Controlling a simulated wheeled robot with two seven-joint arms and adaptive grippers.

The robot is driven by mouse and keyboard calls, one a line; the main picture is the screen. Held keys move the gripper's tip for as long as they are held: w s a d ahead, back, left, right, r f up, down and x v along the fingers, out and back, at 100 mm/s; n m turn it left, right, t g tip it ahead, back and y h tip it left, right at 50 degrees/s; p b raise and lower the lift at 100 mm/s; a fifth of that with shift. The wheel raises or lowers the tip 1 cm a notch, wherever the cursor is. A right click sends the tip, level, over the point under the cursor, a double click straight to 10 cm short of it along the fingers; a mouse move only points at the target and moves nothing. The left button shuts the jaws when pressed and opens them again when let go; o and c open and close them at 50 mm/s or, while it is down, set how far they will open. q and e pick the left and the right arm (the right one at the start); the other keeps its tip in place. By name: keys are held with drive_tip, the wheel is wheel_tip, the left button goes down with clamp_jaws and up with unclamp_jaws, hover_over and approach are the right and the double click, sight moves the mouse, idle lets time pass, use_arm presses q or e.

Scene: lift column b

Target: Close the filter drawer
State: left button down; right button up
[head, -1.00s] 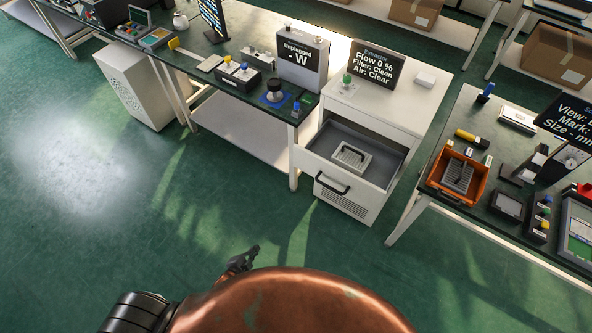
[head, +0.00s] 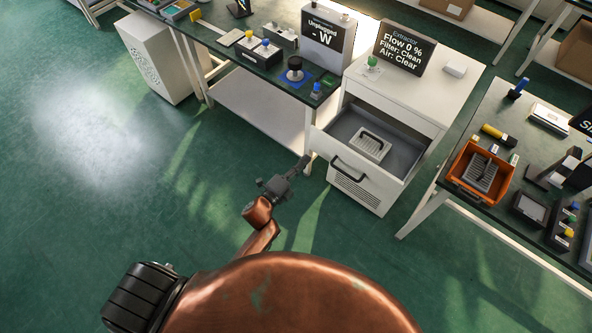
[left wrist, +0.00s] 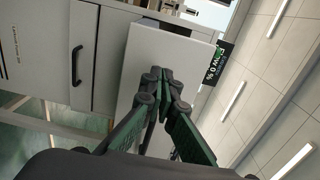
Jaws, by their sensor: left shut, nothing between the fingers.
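The filter drawer (head: 340,162) of the white extractor cabinet (head: 420,85) stands pulled out in the head view, with a dark handle (head: 347,169) on its front. A grey filter with a handle (head: 370,146) lies inside it. My left gripper (head: 304,162) is shut and empty, its tips close to the left end of the drawer front; I cannot tell whether they touch. In the left wrist view the shut fingers (left wrist: 166,76) are before a pale panel, which I cannot place for certain. My right gripper is not in view.
A dark-topped bench (head: 262,55) with a power unit (head: 325,42) stands left of the cabinet. Another bench at right holds an orange bin (head: 476,174). The extractor's sign (head: 404,47) reads flow 0 %. Green floor in front is clear.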

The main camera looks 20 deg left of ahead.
sight(319, 146)
use_arm(q)
drive_tip(key=x, duration=0.5)
drive_tip(key=shift+w+d+b, duration=0.15)
drive_tip(key=shift+w+b, duration=0.15)
drive_tip(key=shift+w, duration=0.1)
